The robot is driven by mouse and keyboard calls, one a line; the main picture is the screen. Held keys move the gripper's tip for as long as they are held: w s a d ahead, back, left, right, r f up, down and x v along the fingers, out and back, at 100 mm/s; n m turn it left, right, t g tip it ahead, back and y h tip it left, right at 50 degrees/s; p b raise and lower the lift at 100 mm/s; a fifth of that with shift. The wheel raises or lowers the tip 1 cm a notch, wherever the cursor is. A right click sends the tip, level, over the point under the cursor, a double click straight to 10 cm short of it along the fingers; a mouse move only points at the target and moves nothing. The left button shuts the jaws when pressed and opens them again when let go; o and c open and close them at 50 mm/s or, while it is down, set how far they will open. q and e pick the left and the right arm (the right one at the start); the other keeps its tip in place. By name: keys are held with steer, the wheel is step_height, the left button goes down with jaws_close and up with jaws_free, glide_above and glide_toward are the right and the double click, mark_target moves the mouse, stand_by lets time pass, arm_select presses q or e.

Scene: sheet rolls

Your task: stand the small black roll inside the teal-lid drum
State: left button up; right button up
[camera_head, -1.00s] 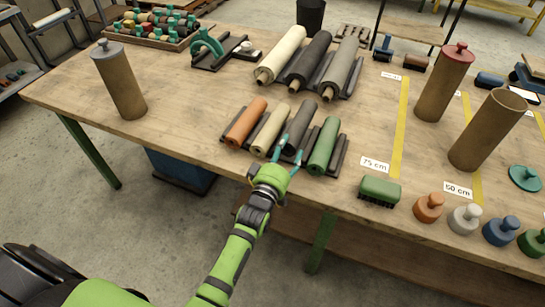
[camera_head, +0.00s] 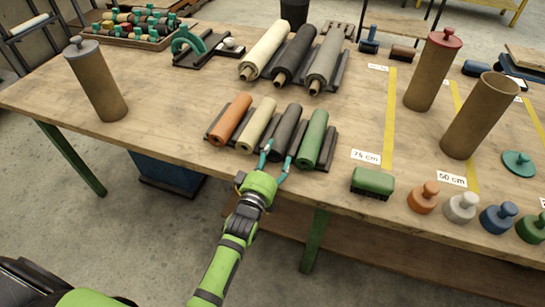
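The small black roll (camera_head: 285,128) lies in a dark rack between a cream roll and a green roll. My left gripper (camera_head: 278,154) is at its near end, one teal finger on each side. The fingers are spread; I cannot tell whether they touch the roll. The teal-lid drum (camera_head: 477,122) is a brown, open-topped tube standing at the right of the table. Its teal lid (camera_head: 519,164) lies on the table beside it. My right gripper is not in view.
An orange roll (camera_head: 231,120), a cream roll (camera_head: 257,125) and a green roll (camera_head: 313,138) share the rack. Longer rolls lie behind. A red-lid drum (camera_head: 432,75) stands behind the open drum.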

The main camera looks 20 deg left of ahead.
arm_select(q)
steer(key=shift+s, duration=0.25)
steer(key=s, duration=1.2)
steer(key=s+d+f+m+g+h, duration=0.1)
steer(key=s+f+m+g, duration=0.3)
steer(key=f, duration=1.1)
steer(key=s+d+f+m+g, duration=0.15)
steer(key=s+f+g, duration=0.4)
steer(key=f, duration=0.95)
steer(key=s+a+f+m+g, duration=0.1)
steer(key=s+a+f+g, duration=0.1)
steer(key=s+f, duration=0.3)
steer(key=s+a+f+m+g+y, duration=0.1)
steer(key=s+f, duration=0.4)
steer(key=s, duration=0.7)
steer(key=s+a+f+m+g, duration=0.3)
steer(key=s+a+f+g, duration=0.1)
steer(key=s, duration=0.4)
steer(key=shift+s+a+f+g+y+b, duration=0.3)
steer(key=shift+s+a+f+g+b, duration=0.1)
steer(key=shift+a+f, duration=0.4)
steer(key=shift+w+m, duration=0.1)
steer(key=shift+m, duration=0.15)
